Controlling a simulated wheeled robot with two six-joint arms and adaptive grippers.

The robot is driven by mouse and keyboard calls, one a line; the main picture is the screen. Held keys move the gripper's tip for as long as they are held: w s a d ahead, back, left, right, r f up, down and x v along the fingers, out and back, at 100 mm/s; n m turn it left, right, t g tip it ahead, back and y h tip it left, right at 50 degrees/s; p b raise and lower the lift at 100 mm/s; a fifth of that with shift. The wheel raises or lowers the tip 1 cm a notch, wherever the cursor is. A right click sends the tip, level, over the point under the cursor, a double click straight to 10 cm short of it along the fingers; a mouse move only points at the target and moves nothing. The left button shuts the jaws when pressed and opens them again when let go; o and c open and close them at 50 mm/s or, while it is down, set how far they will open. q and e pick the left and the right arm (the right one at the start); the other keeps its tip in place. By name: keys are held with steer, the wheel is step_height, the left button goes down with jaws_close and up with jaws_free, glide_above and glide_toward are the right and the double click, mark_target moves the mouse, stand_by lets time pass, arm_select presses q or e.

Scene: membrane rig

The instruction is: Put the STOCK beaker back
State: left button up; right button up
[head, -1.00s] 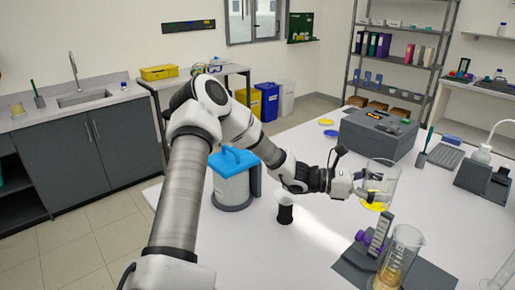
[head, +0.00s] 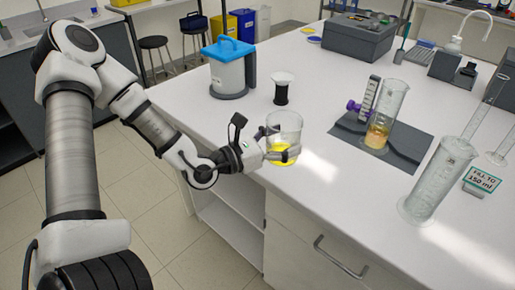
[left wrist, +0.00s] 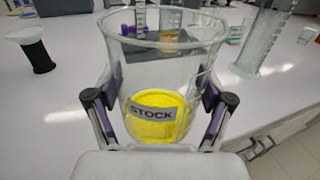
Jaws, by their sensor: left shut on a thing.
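The STOCK beaker (head: 284,128) is clear glass with yellow liquid at the bottom. My left gripper (head: 283,153) is shut on it and holds it upright near the front edge of the white bench. In the left wrist view the beaker (left wrist: 160,60) shows its STOCK label facing me, with the finger pads of my left gripper (left wrist: 160,103) on both sides. I cannot tell whether its base touches the bench. My right gripper is not in view.
A black-and-white stand (head: 281,90) and a blue-lidded jug (head: 229,68) are behind the beaker. A cylinder with yellow liquid (head: 385,115) stands on a dark mat (head: 415,148) to the right. A tall empty cylinder (head: 440,180) stands near a "FILL TO 150 ml" sign (head: 481,180). Bench between is clear.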

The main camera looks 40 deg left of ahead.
arm_select(q)
steer(key=shift+s+d+f+b, duration=0.2)
steer(key=shift+s+f+b, duration=0.5)
steer(key=shift+s+f, duration=0.25)
steer(key=shift+s+f+b, duration=0.1)
steer(key=shift+b, duration=0.25)
steer(key=shift+f+b, duration=0.3)
steer(key=shift+b, duration=0.15)
steer(key=w+a, duration=0.3)
steer(key=w, duration=0.1)
steer(key=w+a+f, duration=0.1)
steer(key=w+a, duration=0.2)
steer(key=w, duration=0.1)
steer(key=w+a+p, duration=0.1)
steer(key=w+a, duration=0.2)
steer(key=w, duration=0.1)
steer(key=shift+w+a+f, duration=0.15)
steer(key=shift+a, duration=0.25)
steer(key=shift+w+a+f, duration=0.2)
steer(key=shift+w, duration=0.05)
step_height(320, 180, down, 2)
steer(key=shift+f+p, duration=0.25)
steer(key=shift+p, duration=0.05)
steer(key=shift+f, duration=0.45)
